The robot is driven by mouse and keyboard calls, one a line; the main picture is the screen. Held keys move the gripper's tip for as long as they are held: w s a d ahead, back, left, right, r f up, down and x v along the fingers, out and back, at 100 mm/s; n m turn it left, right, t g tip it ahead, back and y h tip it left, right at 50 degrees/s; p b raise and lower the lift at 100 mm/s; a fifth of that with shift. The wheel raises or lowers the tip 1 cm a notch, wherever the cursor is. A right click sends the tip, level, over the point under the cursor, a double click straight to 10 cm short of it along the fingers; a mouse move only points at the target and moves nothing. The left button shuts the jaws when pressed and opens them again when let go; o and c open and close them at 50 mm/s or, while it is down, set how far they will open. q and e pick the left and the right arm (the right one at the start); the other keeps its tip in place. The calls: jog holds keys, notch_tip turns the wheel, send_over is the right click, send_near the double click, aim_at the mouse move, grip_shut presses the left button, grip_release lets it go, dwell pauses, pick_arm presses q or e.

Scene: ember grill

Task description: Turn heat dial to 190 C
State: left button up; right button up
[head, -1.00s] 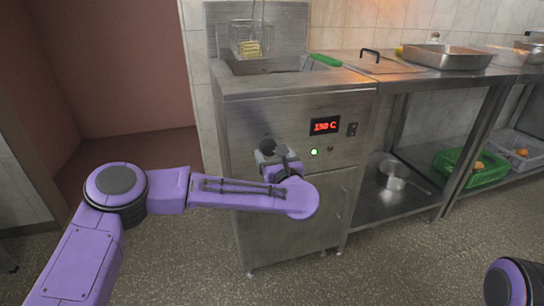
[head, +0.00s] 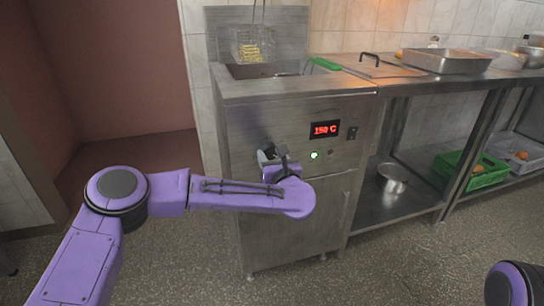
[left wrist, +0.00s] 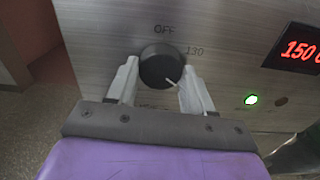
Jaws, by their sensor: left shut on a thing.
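The heat dial (left wrist: 161,65) is a round black knob on the fryer's steel front, with a pale pointer line aimed to the lower right. "OFF" is marked above it and "130" to its upper right; marks below it are partly hidden. My left gripper (left wrist: 158,84) is shut on the dial, one finger on each side. In the head view my left gripper (head: 272,156) hides most of the dial. The red display (head: 325,129) reads 150 C, and also shows in the left wrist view (left wrist: 302,49).
A green lamp (head: 314,155) glows beneath the display, and a dark switch (head: 352,132) is to its right. A fry basket (head: 251,45) hangs over the fryer (head: 290,106). My right arm shows at the lower right corner, away from the fryer.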

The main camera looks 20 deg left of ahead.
pick_arm(q)
jog(key=m+p, duration=0.2)
jog(key=m, duration=0.1)
jog(key=m+p, duration=0.1)
jog(key=m, duration=0.1)
jog(key=shift+r+m+p, duration=0.2)
jog(key=shift+m+p, duration=0.2)
jog(key=m+p, duration=0.4)
jog(key=m, duration=0.2)
jog(key=shift+s, duration=0.1)
jog(key=m+p, duration=0.3)
jog(key=m, duration=0.2)
jog(key=shift+m, duration=0.4)
jog(key=m+p, duration=0.2)
jog(key=m, duration=0.1)
jog(key=shift+f+m+p, duration=0.1)
jog(key=shift+m+p, duration=0.3)
jog(key=shift+m, duration=0.8)
jog(key=o, duration=1)
